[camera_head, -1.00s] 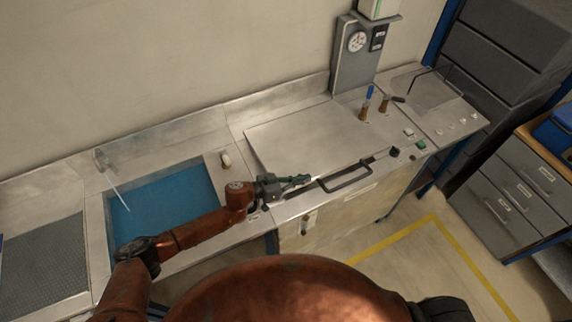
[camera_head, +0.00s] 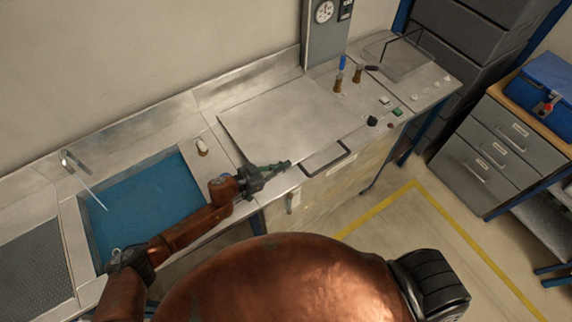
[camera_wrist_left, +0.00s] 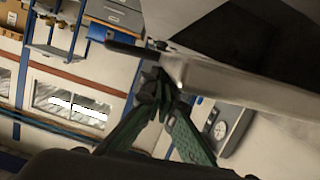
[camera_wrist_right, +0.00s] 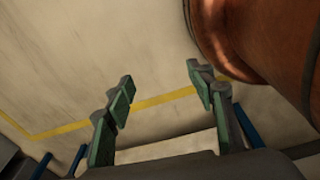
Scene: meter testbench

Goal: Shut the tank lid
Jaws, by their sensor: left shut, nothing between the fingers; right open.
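The tank lid (camera_head: 285,118) is a broad flat steel plate on the bench. It looks level with the bench top or nearly so; I cannot tell whether a small gap is left. My left gripper (camera_head: 287,164) is shut and empty at the front edge, just left of the handle. In the left wrist view, the closed green fingers (camera_wrist_left: 157,88) are close beside a pale metal edge; contact is unclear. My right gripper (camera_wrist_right: 160,80) is open and empty above the floor.
A blue-bottomed basin (camera_head: 150,205) with a tap (camera_head: 72,160) lies left of the lid, under my left arm. A gauge post (camera_head: 325,35), valves (camera_head: 340,78) and knobs (camera_head: 373,121) stand behind and right. Drawers (camera_head: 500,150) stand at right; the floor between is clear.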

